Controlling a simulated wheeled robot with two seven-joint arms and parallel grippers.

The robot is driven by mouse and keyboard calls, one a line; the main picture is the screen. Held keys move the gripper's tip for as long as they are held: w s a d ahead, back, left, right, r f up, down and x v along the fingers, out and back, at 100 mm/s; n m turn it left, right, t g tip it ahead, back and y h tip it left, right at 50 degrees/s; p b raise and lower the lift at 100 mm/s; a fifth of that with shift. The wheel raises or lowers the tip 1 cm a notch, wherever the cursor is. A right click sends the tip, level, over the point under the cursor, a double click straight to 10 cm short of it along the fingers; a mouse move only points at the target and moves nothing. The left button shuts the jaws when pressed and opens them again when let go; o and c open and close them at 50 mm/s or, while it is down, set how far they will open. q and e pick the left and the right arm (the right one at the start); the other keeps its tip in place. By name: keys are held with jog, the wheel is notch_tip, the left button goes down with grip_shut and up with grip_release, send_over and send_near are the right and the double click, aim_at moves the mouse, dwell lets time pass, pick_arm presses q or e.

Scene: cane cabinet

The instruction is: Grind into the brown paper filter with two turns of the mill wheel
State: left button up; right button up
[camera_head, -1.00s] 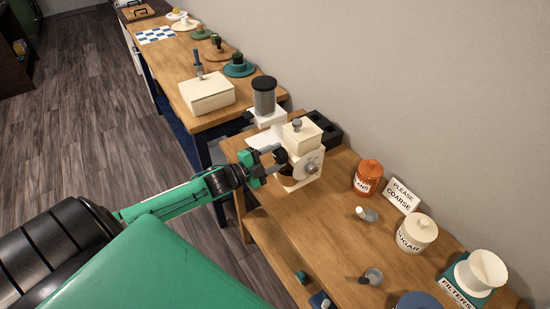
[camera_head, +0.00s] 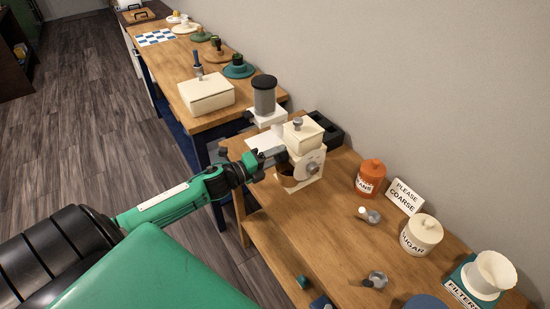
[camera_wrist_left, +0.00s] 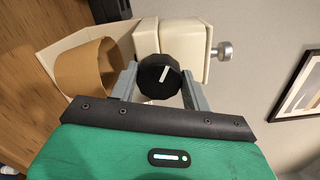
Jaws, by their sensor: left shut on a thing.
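In the left wrist view, a black knob (camera_wrist_left: 158,76) with a white mark sits on the mill's cream body (camera_wrist_left: 183,42). My left gripper (camera_head: 274,155) is shut on this knob, one finger on each side. My right gripper is out of view.
An orange beans jar (camera_head: 371,177), a "PLEASE COARSE" sign (camera_head: 404,196), a sugar jar (camera_head: 422,233) and a filters holder (camera_head: 484,277) stand along the wall. Small scoops (camera_head: 369,215) lie nearer.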

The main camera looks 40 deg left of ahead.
pick_arm(q)
jog(key=shift+f+m, duration=0.1)
jog(key=shift+m, duration=0.2)
jog(key=o, duration=1)
jog(key=shift+c, duration=0.2)
jog(key=shift+s+a, duration=0.2)
jog(key=shift+s, duration=0.35)
jog(key=b+v, duration=0.3)
jog(key=v, duration=0.9)
jog(key=shift+s, duration=0.3)
